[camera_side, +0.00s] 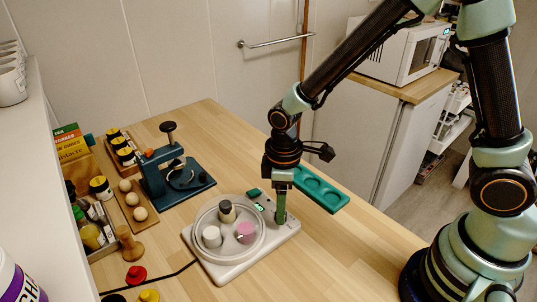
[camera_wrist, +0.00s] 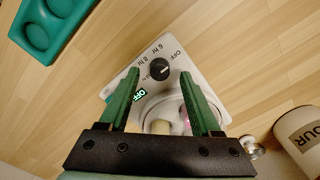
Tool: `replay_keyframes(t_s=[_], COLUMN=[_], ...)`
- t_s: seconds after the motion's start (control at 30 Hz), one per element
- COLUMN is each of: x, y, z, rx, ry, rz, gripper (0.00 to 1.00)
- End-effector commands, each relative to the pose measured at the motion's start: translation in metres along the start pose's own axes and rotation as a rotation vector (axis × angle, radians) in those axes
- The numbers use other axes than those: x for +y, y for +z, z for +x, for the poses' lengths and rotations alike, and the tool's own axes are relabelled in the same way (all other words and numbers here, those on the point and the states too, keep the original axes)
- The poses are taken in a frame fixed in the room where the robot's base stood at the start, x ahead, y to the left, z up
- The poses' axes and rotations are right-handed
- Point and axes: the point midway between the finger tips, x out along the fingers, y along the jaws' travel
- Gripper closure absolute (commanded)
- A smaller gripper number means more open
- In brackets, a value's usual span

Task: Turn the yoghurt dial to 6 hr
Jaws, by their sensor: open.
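The yoghurt maker (camera_side: 215,268) is a pale base with a round clear cover over several jars. In the wrist view, its black dial (camera_wrist: 159,68) sits on the light panel (camera_wrist: 182,58), with 6 hr, 8 hr and OFF marks around it. The dial has a small white mark; I cannot tell for certain which label it points to. A small green display (camera_wrist: 139,95) seems to read OFF. My gripper (camera_wrist: 160,75) is open, its green fingers on either side of the dial in the picture, with no clear contact. In the side view my gripper (camera_side: 281,208) points down over the panel end and hides the dial.
A teal tray with round recesses (camera_side: 338,200) lies behind my gripper. A dark teal press (camera_side: 160,185) and wooden egg tray (camera_side: 128,197) stand left. A cord (camera_side: 178,272) runs left from the yoghurt maker. The front right of the table is clear.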

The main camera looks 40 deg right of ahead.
Motion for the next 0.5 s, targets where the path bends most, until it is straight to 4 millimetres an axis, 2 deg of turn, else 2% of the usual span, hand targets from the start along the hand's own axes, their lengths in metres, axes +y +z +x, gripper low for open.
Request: replay_keyframes(t_s=[0.2,0.5], x=[0.0,0.0], y=[0.0,0.0], z=[0.016,0.017], rx=[0.0,0.001], ry=[0.0,0.001], rz=[0.0,0.0], gripper=[0.35,0.35])
